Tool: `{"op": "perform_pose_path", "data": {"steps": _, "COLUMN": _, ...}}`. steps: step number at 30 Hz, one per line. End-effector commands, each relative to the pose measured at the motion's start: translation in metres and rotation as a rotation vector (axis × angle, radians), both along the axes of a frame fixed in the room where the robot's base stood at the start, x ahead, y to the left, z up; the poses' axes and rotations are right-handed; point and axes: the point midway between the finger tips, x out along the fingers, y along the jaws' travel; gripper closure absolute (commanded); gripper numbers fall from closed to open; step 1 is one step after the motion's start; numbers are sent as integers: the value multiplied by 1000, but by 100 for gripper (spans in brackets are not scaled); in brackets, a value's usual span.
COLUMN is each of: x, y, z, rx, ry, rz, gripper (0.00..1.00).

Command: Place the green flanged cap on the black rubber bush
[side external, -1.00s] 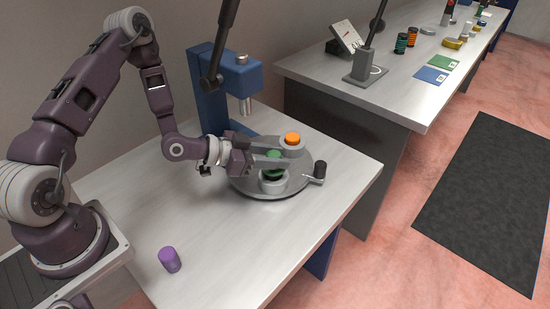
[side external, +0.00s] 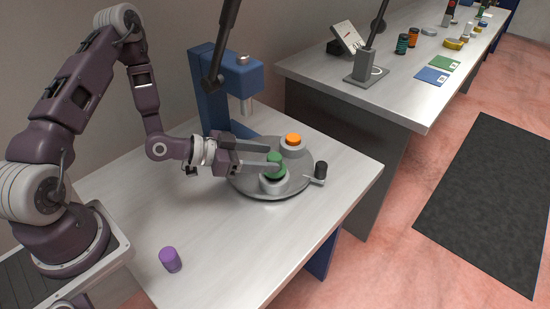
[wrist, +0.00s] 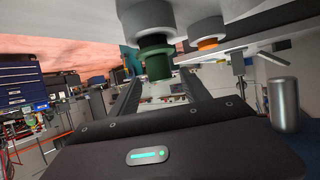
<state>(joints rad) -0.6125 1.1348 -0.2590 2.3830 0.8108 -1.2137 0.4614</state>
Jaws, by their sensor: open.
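The green flanged cap (side external: 275,158) sits above a grey round holder (side external: 273,184) on the front part of a grey turntable. In the wrist view, which looks upside down, the green cap (wrist: 157,66) is against the black rubber bush (wrist: 155,43), which is seated in the grey holder. They look in contact and roughly in line.
An orange piece (side external: 293,139) sits in another grey holder behind, close to my far finger. A black knob (side external: 320,170) stands at the turntable's right edge. A blue press (side external: 240,80) rises behind.

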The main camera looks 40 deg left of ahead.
Motion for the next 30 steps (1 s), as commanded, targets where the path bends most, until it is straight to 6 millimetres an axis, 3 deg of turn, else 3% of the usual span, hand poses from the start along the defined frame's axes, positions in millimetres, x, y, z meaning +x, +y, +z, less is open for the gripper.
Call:
{"op": "perform_pose_path", "data": {"steps": 6, "x": -29, "y": 17, "z": 14, "rx": 0, "ry": 1, "rz": 1, "gripper": 45}}
{"op": "perform_pose_path", "data": {"steps": 13, "x": -31, "y": 19, "z": 16, "rx": 20, "ry": 7, "rz": -6, "gripper": 45}}
{"op": "perform_pose_path", "data": {"steps": 17, "x": -28, "y": 27, "z": 20, "rx": 195, "ry": 101, "rz": -33, "gripper": 45}}
{"op": "perform_pose_path", "data": {"steps": 19, "x": -28, "y": 40, "z": 32, "rx": 335, "ry": 184, "rz": -11, "gripper": 45}}
{"op": "perform_pose_path", "data": {"steps": 23, "x": -43, "y": 66, "z": 82, "rx": 520, "ry": 327, "rz": 136, "gripper": 45}}
{"op": "perform_pose_path", "data": {"steps": 25, "x": -64, "y": 72, "z": 120, "rx": 553, "ry": 390, "rz": 253, "gripper": 45}}
{"op": "perform_pose_path", "data": {"steps": 27, "x": -96, "y": 69, "z": 157, "rx": 530, "ry": 445, "rz": 367, "gripper": 45}}
{"op": "perform_pose_path", "data": {"steps": 30, "x": -154, "y": 51, "z": 196, "rx": 419, "ry": 521, "rz": 483, "gripper": 45}}
